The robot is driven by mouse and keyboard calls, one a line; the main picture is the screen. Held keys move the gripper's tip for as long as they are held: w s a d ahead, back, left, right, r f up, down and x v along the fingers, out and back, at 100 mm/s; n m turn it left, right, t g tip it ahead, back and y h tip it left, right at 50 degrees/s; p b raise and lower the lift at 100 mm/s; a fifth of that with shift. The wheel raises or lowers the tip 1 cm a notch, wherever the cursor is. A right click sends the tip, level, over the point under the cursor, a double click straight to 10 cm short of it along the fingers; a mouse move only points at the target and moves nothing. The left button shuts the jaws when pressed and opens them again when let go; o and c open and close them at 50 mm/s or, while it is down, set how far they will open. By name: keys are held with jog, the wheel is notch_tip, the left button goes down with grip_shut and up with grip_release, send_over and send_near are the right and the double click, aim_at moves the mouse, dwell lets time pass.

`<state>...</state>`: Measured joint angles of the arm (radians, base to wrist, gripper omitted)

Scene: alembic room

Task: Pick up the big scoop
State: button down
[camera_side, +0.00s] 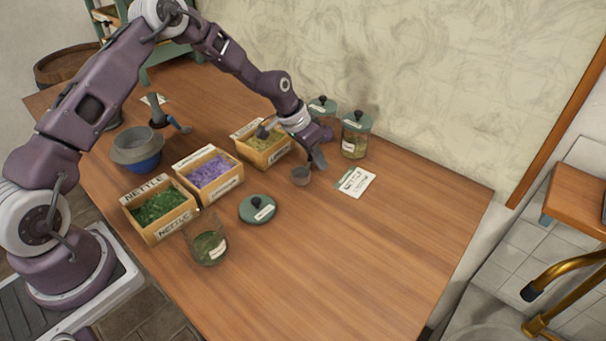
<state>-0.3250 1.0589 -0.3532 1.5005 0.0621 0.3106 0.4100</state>
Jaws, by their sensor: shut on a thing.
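My gripper (317,158) points down at the back middle of the table, just in front of the jars. It is shut on the big scoop (301,176), a small grey round cup at the gripper's left. The scoop's handle is hidden by the fingers. I cannot tell whether the cup touches the table or hangs just above it. Another grey scoop (263,131) shows in the box of yellowish herb.
Wooden boxes hold green nettle (160,208), purple flowers (210,173) and yellowish herb (262,148). Lidded jars (355,135) stand close behind my gripper. A nettle card (354,182), loose lid (258,208), open jar (208,247) and grinder (138,152) surround it. The front right is clear.

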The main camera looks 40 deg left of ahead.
dwell(0.7)
notch_tip(320, 180, up, 10)
jog(key=shift+r, duration=0.1)
dwell(0.4)
